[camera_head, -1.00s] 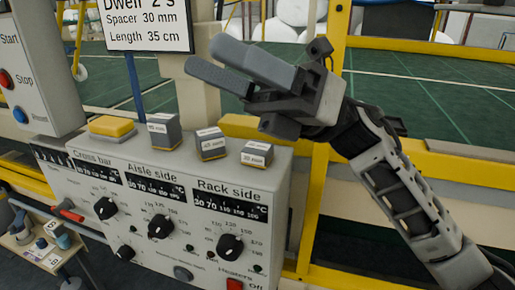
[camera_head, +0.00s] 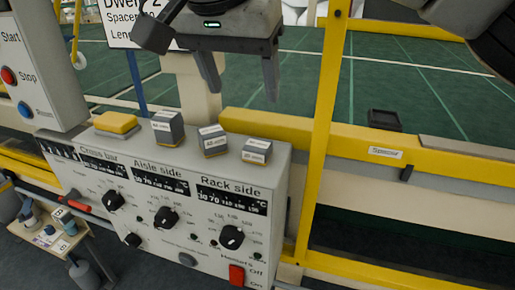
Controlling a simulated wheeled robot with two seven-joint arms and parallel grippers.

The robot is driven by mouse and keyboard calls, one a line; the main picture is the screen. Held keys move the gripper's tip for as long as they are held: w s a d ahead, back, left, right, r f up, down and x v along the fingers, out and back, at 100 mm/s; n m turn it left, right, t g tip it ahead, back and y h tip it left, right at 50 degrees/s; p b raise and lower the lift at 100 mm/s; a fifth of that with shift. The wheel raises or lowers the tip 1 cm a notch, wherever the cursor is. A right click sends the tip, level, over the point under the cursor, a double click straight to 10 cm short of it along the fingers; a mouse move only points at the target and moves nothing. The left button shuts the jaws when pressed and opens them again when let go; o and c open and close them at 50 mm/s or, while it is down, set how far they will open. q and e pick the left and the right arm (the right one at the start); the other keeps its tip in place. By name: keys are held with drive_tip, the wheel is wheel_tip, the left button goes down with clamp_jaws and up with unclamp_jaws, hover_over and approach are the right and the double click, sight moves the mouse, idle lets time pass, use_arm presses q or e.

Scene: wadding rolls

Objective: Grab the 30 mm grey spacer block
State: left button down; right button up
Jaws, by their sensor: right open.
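Three grey spacer blocks with white labels stand on top of the control box (camera_head: 72,150). The rightmost and lowest, the 30 mm block (camera_head: 256,152), has a label that read 30 mm in the earlier frame; it is hard to read now. The middle block (camera_head: 212,141) and the taller left block (camera_head: 168,127) stand to its left. My right gripper (camera_head: 240,78) is open and empty, fingers pointing down. It appears above and behind the middle and right blocks, apart from them. My left gripper is not in view.
A yellow block (camera_head: 117,122) sits at the box's left end. A yellow post (camera_head: 326,130) rises to the right. A rail with a "Spacer" label (camera_head: 385,152) carries a small black holder (camera_head: 384,121). A sign (camera_head: 122,25) is partly hidden by my right gripper.

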hover_over(258, 144)
drive_tip(key=s+a, duration=0.1)
drive_tip(key=s, duration=0.2)
drive_tip(key=f, duration=0.8)
drive_tip(key=shift+w, duration=0.2)
drive_tip(key=shift+p+x, duration=0.95)
drive_tip(key=shift+x, duration=1.75)
drive_tip(key=shift+w, duration=0.15)
drive_tip(key=c, duration=1.1)
